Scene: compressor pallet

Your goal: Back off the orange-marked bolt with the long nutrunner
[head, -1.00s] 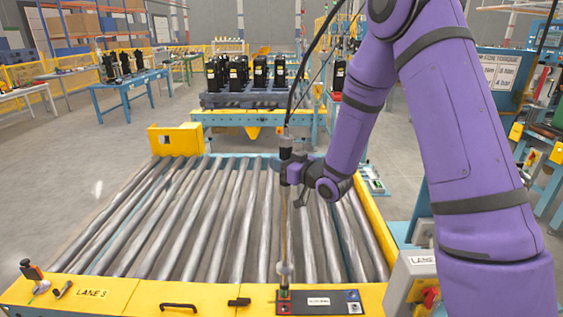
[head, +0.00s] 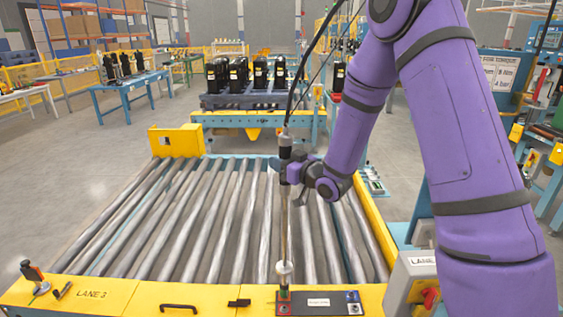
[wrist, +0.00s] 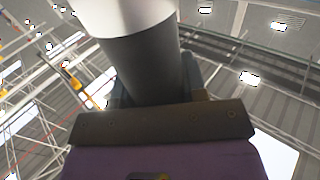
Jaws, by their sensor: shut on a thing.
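My gripper (head: 288,172) is shut on the long nutrunner (head: 285,143), which stands upright with a cable rising from its top. Its thin shaft runs down over the rollers to a pale, wider lower end (head: 284,267). That end is just above or at a small red-marked spot (head: 284,295) on the left of a dark plate (head: 318,302); I cannot tell whether it touches. The orange-marked bolt cannot be made out there. In the wrist view the nutrunner's grey body (wrist: 142,60) rises from behind the gripper (wrist: 160,120).
The roller conveyor (head: 190,225) is empty, with a yellow front rail (head: 120,296) bearing a black handle (head: 179,307). Black compressors (head: 260,72) stand on a pallet farther back.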

